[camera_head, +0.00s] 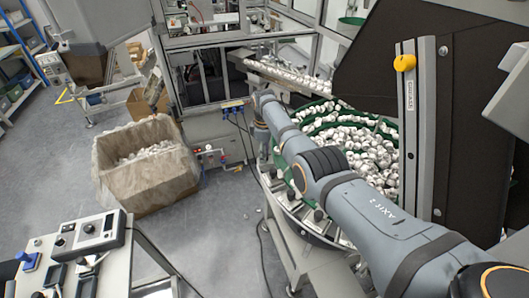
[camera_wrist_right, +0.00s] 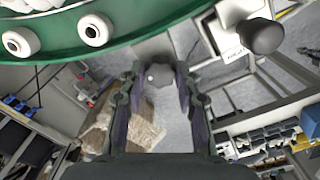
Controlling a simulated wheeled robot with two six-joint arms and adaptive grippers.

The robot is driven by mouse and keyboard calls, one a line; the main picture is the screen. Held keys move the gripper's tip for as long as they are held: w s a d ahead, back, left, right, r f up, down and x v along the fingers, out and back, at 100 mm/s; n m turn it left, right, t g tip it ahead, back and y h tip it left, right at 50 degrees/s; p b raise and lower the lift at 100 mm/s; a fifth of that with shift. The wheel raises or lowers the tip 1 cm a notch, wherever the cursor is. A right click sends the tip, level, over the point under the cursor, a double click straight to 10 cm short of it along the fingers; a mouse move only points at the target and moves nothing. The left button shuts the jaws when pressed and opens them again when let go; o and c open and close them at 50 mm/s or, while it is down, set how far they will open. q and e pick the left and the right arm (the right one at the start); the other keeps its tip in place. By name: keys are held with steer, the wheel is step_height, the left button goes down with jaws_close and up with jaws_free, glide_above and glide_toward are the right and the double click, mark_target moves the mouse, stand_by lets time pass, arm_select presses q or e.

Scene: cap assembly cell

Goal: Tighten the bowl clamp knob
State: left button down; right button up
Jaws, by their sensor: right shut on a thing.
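The green feeder bowl (camera_head: 290,170), full of white caps, stands right of centre in the head view. Its green rim (camera_wrist_right: 130,35) crosses the top of the wrist view. My right arm reaches over the bowl to its far left side. My right gripper (camera_head: 261,140) points down there beside the rim. In the wrist view my right gripper (camera_wrist_right: 158,84) is shut on a grey lobed clamp knob (camera_wrist_right: 157,74), which sits between the fingertips. Another dark knob (camera_wrist_right: 262,36) shows at the upper right of the wrist view. The held knob is hidden in the head view. My left gripper is not in view.
A cardboard box (camera_head: 150,185) of caps stands on the floor at left. A bench with devices (camera_head: 90,235) is at lower left. Open floor lies between.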

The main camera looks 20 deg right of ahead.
steer(key=m, duration=0.3)
steer(key=shift+w+r+m, duration=0.15)
steer(key=shift+m, duration=0.25)
steer(key=m, duration=0.3)
steer(key=shift+m, duration=0.3)
steer(key=m, duration=0.6)
steer(key=shift+w+r+p, duration=0.1)
steer(key=shift+r+p, duration=0.05)
steer(key=shift+p, duration=0.2)
steer(key=shift+m, duration=0.3)
steer(key=o, duration=0.9)
steer(key=shift+o, duration=1.2)
steer(key=shift+f, duration=0.2)
steer(key=shift+r, duration=0.1)
